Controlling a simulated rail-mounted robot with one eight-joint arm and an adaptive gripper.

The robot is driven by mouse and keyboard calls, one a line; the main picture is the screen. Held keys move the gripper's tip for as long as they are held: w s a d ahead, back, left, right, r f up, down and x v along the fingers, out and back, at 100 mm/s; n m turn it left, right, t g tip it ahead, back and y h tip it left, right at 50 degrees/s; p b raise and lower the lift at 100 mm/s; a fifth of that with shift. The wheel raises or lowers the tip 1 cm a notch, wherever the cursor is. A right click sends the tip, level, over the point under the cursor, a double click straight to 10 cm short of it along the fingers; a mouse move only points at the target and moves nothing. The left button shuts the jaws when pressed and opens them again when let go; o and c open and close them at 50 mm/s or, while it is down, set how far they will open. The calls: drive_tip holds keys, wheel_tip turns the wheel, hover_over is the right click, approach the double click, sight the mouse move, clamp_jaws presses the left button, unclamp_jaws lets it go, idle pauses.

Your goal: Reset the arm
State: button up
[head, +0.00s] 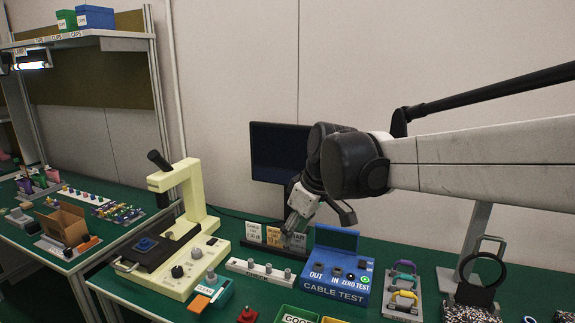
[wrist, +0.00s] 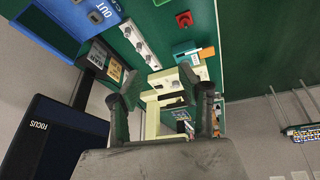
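My arm reaches in from the right edge of the head view, over the green bench. My gripper (head: 318,226) hangs in front of the dark monitor (head: 278,152), above the back of the bench. In the wrist view my gripper (wrist: 157,85) has its two dark fingers spread apart, with nothing held between them. The cream microscope (wrist: 160,98) shows in the background beyond the fingers. Part of the small labelled cards behind the gripper is hidden in the head view.
The blue cable test box (head: 338,268) stands just right of and below my gripper. The cream microscope (head: 182,240) stands to the left. A white strip with knobs (head: 262,271) lies in front. Handled tools (head: 403,293) and a black ring stand (head: 480,275) are at the right.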

drive_tip(key=s+d+f+m+t+h, duration=0.1)
drive_tip(key=s+d+f+m+t, duration=0.1)
drive_tip(key=s+d+m, duration=0.3)
drive_tip(key=s+d+f+m+t+h, duration=0.2)
drive_tip(key=s+d+m, duration=0.3)
drive_tip(key=s+d, duration=0.8)
drive_tip(key=s+f, duration=0.1)
drive_tip(key=s, duration=0.3)
drive_tip(key=shift+s+d+f+m, duration=0.25)
drive_tip(key=shift+s+f+m, duration=0.05)
drive_tip(key=shift+f+m, duration=0.1)
drive_tip(key=shift+c, duration=0.4)
idle(0.8)
